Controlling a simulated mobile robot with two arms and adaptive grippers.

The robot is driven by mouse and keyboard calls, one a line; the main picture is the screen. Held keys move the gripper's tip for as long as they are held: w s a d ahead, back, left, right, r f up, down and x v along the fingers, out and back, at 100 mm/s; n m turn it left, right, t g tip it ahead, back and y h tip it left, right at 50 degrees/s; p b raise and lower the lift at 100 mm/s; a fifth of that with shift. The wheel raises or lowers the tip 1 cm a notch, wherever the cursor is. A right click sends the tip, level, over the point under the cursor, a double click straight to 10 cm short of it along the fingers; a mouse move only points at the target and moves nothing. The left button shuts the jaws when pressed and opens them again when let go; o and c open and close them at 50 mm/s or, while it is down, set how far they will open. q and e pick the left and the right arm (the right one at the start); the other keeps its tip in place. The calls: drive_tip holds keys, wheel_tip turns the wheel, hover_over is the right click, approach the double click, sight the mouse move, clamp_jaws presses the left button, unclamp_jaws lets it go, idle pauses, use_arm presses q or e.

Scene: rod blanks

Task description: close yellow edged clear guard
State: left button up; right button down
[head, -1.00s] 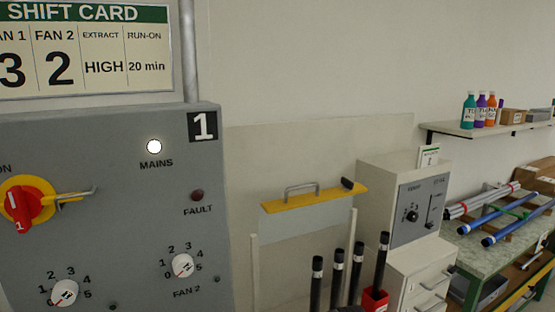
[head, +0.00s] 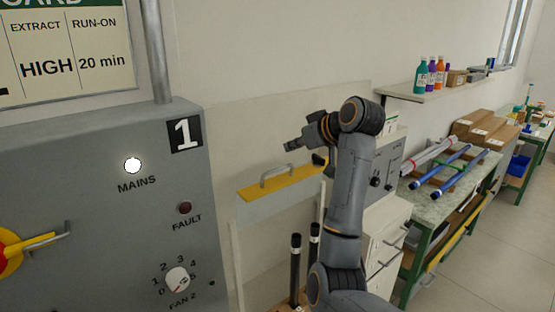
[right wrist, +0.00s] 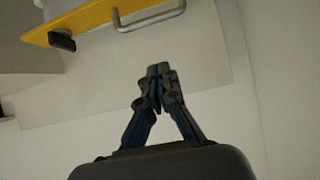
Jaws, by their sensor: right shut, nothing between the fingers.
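The clear guard (head: 265,209) has a yellow edge bar (head: 290,187) along its top, with a grey metal handle (head: 276,174) and a small black block at the bar's right end. My right gripper (head: 289,146) is above the bar and handle in the head view, shut and empty. In the right wrist view its fingertips (right wrist: 158,72) are together, apart from the handle (right wrist: 150,20). The yellow bar (right wrist: 90,20) and black block (right wrist: 62,42) show at the top left there. My left gripper is not in view. My right arm hides part of the area behind the guard's right end.
A grey control panel (head: 90,220) with a lit mains lamp stands at the left. Black rods (head: 295,262) stand below the guard. A pale cabinet (head: 385,218) and a bench (head: 450,195) with rods are at the right. A wall shelf (head: 420,96) holds bottles.

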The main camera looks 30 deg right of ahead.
drive_tip(key=r, duration=0.1)
drive_tip(key=p, duration=0.5)
hover_over(278, 169)
drive_tip(key=w, duration=0.3)
wheel_tip(278, 169, down, 5)
drive_tip(key=shift+a+r, duration=0.1)
drive_tip(key=shift+a, duration=0.05)
drive_tip(key=shift+s+f+p, duration=0.9)
drive_tip(key=shift+s+f, duration=0.5)
drive_tip(key=shift+s, duration=0.25)
drive_tip(key=shift+f, duration=0.1)
drive_tip(key=shift+w, duration=0.15)
